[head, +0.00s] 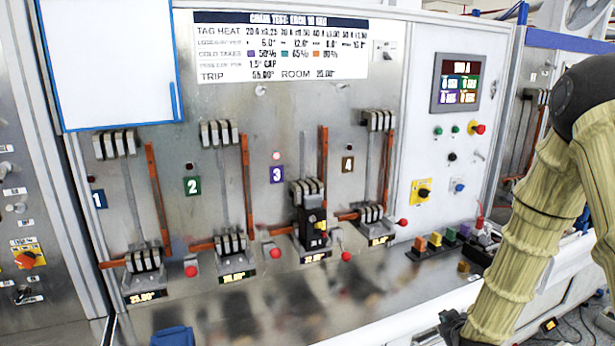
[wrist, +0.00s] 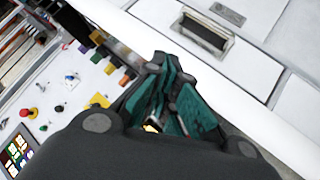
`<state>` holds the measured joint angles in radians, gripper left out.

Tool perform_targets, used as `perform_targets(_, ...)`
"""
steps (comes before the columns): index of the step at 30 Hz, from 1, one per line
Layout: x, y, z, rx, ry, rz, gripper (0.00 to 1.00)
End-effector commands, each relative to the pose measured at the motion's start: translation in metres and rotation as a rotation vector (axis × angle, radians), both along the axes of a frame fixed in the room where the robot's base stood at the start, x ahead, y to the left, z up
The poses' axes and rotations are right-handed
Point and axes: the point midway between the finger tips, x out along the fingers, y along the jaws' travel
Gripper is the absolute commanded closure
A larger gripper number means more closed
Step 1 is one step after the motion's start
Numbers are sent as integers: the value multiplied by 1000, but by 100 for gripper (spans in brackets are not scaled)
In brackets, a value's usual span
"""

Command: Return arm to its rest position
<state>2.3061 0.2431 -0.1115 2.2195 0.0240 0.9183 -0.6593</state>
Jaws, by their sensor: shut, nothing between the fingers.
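My arm (head: 540,200), in a pale yellow sleeve with a dark joint, hangs down the right side of the head view, in front of the panel's right edge. My gripper (wrist: 170,95) fills the middle of the wrist view, its teal-padded fingers shut and empty. In the head view only a dark part of it shows at the bottom edge. It is apart from the breaker stations. A black breaker unit (head: 312,230) sits at station 3, under the purple tag (head: 277,174). A pinkish lamp (head: 276,155) shows above that tag.
Coloured blocks (head: 435,240) stand on a dark rack at the panel's lower right. A control box with a screen (head: 460,82) and knobs is above. In the wrist view, a white ledge (wrist: 230,70) and a slotted recess (wrist: 205,32) lie beyond my gripper. Cables lie at lower right.

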Motion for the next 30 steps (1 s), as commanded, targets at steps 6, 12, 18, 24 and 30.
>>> perform_targets(6,-71,40,-105,120,195,-29,100)
perform_targets(12,-149,73,-183,221,376,-81,100)
perform_targets(18,-241,103,-248,305,568,-157,100)
perform_targets(24,-336,128,-293,367,756,-250,100)
perform_targets(30,-400,143,-311,397,876,-322,100)
